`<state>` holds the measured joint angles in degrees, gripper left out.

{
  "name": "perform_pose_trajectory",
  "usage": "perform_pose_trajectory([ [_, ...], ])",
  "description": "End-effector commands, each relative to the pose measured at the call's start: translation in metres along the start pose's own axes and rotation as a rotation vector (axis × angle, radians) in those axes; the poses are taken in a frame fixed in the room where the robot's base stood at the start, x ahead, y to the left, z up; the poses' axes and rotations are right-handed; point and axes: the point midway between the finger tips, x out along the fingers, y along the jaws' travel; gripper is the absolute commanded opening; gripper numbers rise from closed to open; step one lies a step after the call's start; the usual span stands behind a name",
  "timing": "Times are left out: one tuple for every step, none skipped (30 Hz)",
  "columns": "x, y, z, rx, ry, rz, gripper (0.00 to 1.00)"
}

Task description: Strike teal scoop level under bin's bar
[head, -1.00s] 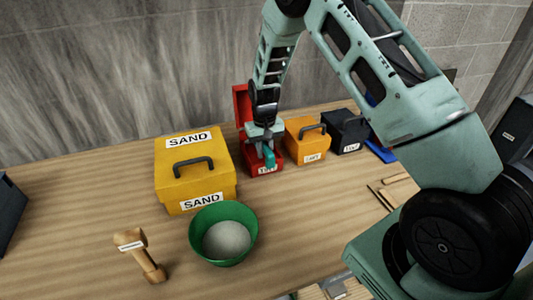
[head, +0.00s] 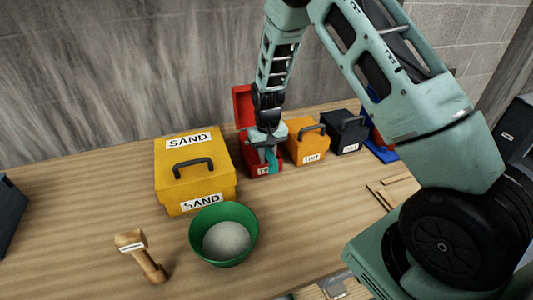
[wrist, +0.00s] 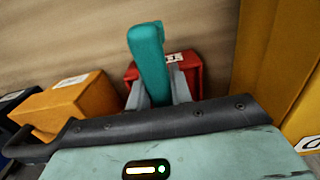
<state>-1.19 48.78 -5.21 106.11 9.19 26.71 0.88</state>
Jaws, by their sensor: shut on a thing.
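The teal scoop's handle (head: 271,160) is between the fingers of my gripper (head: 266,147), which is shut on it at the red bin. The teal handle (wrist: 148,62) also shows between the two grey fingers in the wrist view. The scoop's bowl and any load in it are hidden. The red bin (head: 276,168) stands on the table with its lid (head: 243,104) raised at the back. In the wrist view the red bin (wrist: 190,75) is partly behind the handle and fingers. I cannot make out the bar, nor whether the scoop touches it.
A yellow SAND box (head: 220,185) stands left of the red bin. Orange (head: 308,149) and black (head: 346,136) boxes are close on its right. A green bowl (head: 245,246) of pale grains and a wooden tool (head: 144,258) are in front.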

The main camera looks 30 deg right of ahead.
Motion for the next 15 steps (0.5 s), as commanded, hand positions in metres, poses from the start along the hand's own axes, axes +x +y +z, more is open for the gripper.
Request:
perform_pose_trajectory([
  [-0.006, 0.000, 0.000, 0.000, 0.000, 0.000, 0.00],
  [-0.008, 0.000, 0.000, 0.000, 0.000, 0.000, 0.00],
  [-0.010, 0.000, 0.000, 0.000, 0.000, 0.000, 0.00],
  [-0.012, 0.000, 0.000, 0.000, 0.000, 0.000, 0.00],
  [-0.013, 0.000, 0.000, 0.000, 0.000, 0.000, 0.00],
  [-0.016, 0.000, 0.000, 0.000, 0.000, 0.000, 0.00],
  [-0.017, 0.000, 0.000, 0.000, 0.000, 0.000, 0.00],
  [-0.019, 0.000, 0.000, 0.000, 0.000, 0.000, 0.00],
  [-0.021, 0.000, 0.000, 0.000, 0.000, 0.000, 0.00],
  [-0.023, 0.000, 0.000, 0.000, 0.000, 0.000, 0.00],
  [-0.025, 0.000, 0.000, 0.000, 0.000, 0.000, 0.00],
  [-0.027, 0.000, 0.000, 0.000, 0.000, 0.000, 0.00],
  [-0.029, 0.000, 0.000, 0.000, 0.000, 0.000, 0.00],
  [-0.031, 0.000, 0.000, 0.000, 0.000, 0.000, 0.00],
  [-0.033, 0.000, 0.001, 0.000, 0.000, 0.000, 0.00],
])
